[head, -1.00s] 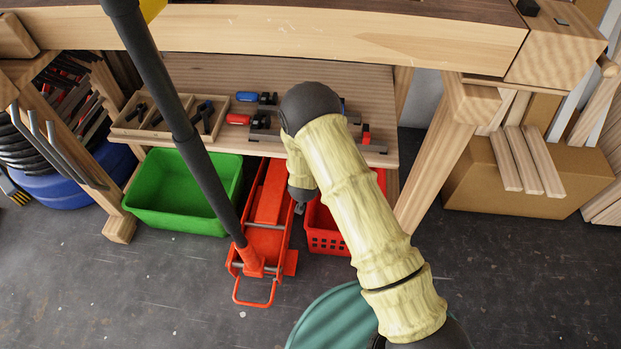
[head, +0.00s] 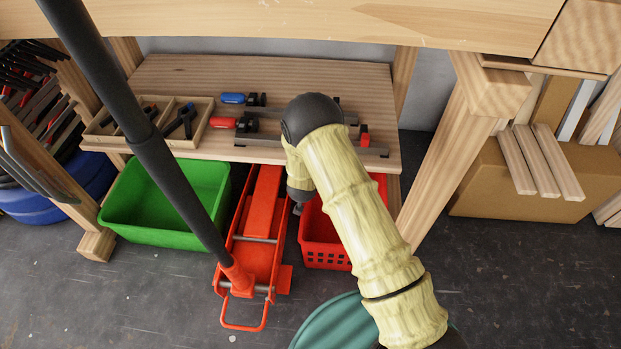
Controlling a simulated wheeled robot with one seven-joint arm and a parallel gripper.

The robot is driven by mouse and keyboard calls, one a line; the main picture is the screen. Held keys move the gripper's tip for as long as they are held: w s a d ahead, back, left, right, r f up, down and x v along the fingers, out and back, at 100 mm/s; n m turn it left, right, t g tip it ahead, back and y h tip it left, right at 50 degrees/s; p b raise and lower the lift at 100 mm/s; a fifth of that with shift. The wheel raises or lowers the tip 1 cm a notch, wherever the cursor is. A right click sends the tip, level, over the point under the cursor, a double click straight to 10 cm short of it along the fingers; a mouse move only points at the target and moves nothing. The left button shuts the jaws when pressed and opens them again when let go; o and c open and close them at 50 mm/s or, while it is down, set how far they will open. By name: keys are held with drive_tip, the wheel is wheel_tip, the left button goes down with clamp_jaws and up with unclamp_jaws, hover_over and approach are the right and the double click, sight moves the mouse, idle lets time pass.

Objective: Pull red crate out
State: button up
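The red crate (head: 322,254) stands on the floor under the workbench's lower shelf, to the right of the red floor jack. Its front wall with square holes shows; my arm covers much of its middle and right side. My gripper (head: 298,207) is at the crate's left front rim in the picture. Only a small dark part of it shows below my wrist. I cannot tell whether its fingers are open or shut, or whether they touch the rim.
A red floor jack (head: 262,236) with a long dark handle (head: 178,172) stands close left of the crate. A green bin (head: 150,228) is farther left. A wooden bench leg (head: 446,150) and a cardboard box (head: 500,180) are to the right. A teal round thing (head: 335,325) is in front.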

drive_tip(key=shift+d, duration=0.1)
drive_tip(key=shift+s, duration=0.15)
drive_tip(key=shift+c, duration=0.9)
drive_tip(key=shift+s+a, duration=0.15)
drive_tip(key=shift+a, duration=0.1)
clamp_jaws()
drive_tip(key=shift+d, duration=0.2)
drive_tip(key=shift+a+r, duration=0.1)
